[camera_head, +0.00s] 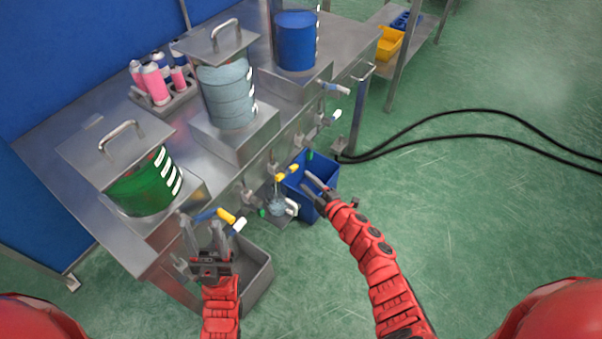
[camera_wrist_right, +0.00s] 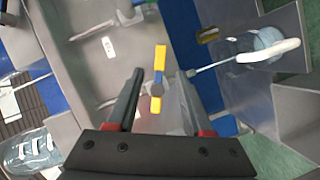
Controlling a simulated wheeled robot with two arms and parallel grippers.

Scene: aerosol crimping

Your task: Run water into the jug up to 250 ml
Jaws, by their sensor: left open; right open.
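The small clear jug (camera_head: 277,207) with a white handle stands on a ledge below the bench front; it also shows at the upper right of the right wrist view (camera_wrist_right: 266,42). Its fill level is too small to read. A yellow tap lever (camera_head: 288,172) sits above it. My right gripper (camera_head: 311,185) is open beside this lever. In the right wrist view, a yellow lever (camera_wrist_right: 158,80) lies between the open fingers, with no visible grip. My left gripper (camera_head: 205,228) is open and empty near another tap with a blue and yellow lever (camera_head: 226,216).
On the steel bench stand a green tank (camera_head: 145,185), a clear tank of pale liquid (camera_head: 228,98) and a blue tank (camera_head: 296,42). A blue bin (camera_head: 323,175) and a grey bin (camera_head: 255,278) stand below. Black hoses (camera_head: 440,125) cross the floor at right.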

